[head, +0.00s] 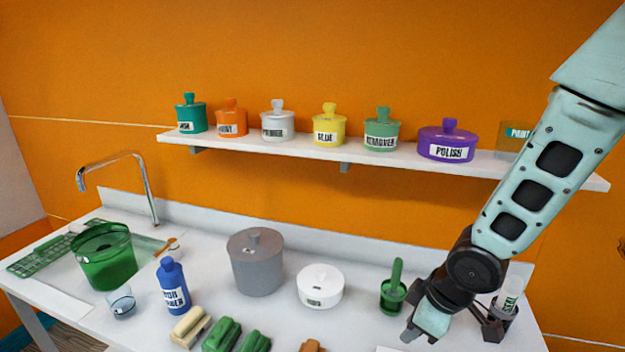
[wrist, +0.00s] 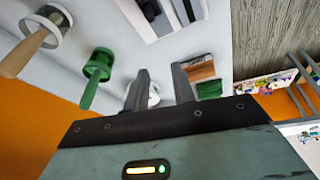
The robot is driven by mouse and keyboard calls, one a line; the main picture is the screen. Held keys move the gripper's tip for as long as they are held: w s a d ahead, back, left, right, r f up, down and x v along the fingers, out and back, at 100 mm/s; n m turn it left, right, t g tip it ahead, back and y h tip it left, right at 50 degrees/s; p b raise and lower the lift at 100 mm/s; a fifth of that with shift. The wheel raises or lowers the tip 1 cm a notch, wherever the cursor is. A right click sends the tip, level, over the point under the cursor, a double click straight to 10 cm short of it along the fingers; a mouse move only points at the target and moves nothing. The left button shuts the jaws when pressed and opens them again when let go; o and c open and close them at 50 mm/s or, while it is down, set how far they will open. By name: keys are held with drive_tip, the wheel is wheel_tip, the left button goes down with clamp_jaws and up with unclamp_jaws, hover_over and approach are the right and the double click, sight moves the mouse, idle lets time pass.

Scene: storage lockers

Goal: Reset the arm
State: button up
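My arm comes down from the upper right in the head view and ends low over the right part of the counter. In the wrist view my gripper (wrist: 159,88) has its two dark fingers apart, with nothing held between them. A white round object shows beyond the gap, partly hidden by the fingers. In the head view a green cup with a green handle in it (head: 393,293) stands just left of the arm's end. The green cup also shows in the wrist view (wrist: 97,68), left of the fingers.
A shelf (head: 270,145) with several labelled jars runs along the orange wall, its right part behind my arm. A grey pot (head: 255,263), white jar (head: 320,287) and blue bottle (head: 172,287) stand on the counter. A labelled container (head: 508,299) stands close right of my wrist.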

drive_tip(key=s+a+r+m+g+h+b, duration=0.1)
drive_tip(key=s+a+r, duration=0.1)
drive_tip(key=s+r, duration=0.3)
drive_tip(key=s+a+r+m+g+b, duration=0.1)
drive_tip(key=s+r, duration=0.4)
drive_tip(key=s, duration=0.9)
drive_tip(key=shift+a+m+g+h, duration=0.4)
drive_tip(key=shift+a+m, duration=0.25)
drive_tip(key=shift+m, duration=0.15)
